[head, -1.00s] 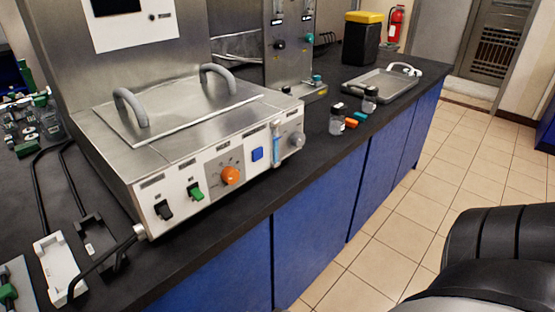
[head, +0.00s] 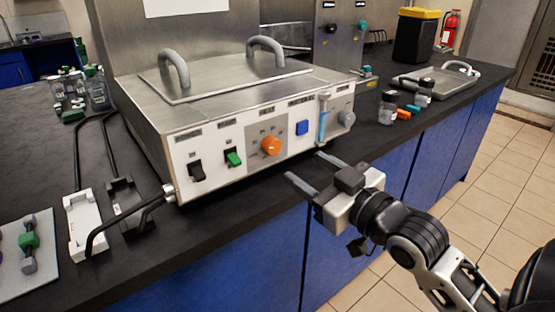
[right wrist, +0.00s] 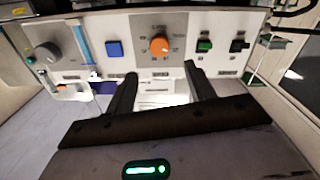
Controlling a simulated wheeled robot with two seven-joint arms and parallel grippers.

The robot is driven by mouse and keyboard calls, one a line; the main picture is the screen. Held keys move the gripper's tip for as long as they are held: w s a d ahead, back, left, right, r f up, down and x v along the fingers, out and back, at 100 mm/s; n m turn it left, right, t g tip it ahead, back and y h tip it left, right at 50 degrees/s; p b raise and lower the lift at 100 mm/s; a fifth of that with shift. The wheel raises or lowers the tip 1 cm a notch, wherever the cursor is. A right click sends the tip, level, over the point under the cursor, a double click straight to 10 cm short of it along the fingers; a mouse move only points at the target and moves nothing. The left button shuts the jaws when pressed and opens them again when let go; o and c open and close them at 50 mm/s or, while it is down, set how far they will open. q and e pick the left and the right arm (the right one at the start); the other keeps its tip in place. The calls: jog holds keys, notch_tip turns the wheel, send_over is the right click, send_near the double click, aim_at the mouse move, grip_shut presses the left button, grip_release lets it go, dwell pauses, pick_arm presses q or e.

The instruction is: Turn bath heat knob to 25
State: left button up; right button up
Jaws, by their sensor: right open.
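The bath (head: 220,110) is a steel box with a lid and a white front panel. The orange heat knob (head: 271,146) sits mid-panel on a grey dial plate (head: 257,136). My right gripper (head: 306,170) is open and empty, in front of the panel, lower and to the right of the knob, apart from it. In the right wrist view the knob (right wrist: 159,46) shows beyond and between the two fingertips (right wrist: 160,72), with dial marks around it too small to read. My left gripper is not in view.
Beside the knob are a green switch (head: 233,158), a black switch (head: 196,171) and a blue button (head: 302,128). A grey knob (head: 346,118) is at the panel's right end. Small bottles (head: 388,106) and a tray (head: 440,85) stand farther right on the black counter (head: 215,222).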

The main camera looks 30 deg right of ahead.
aim_at(275, 147)
jog(key=w, duration=0.6)
jog(key=w+b, duration=0.1)
jog(key=w, duration=0.1)
jog(key=shift+w+a, duration=0.3)
jog(key=shift+w, duration=0.6)
jog(key=c, duration=1)
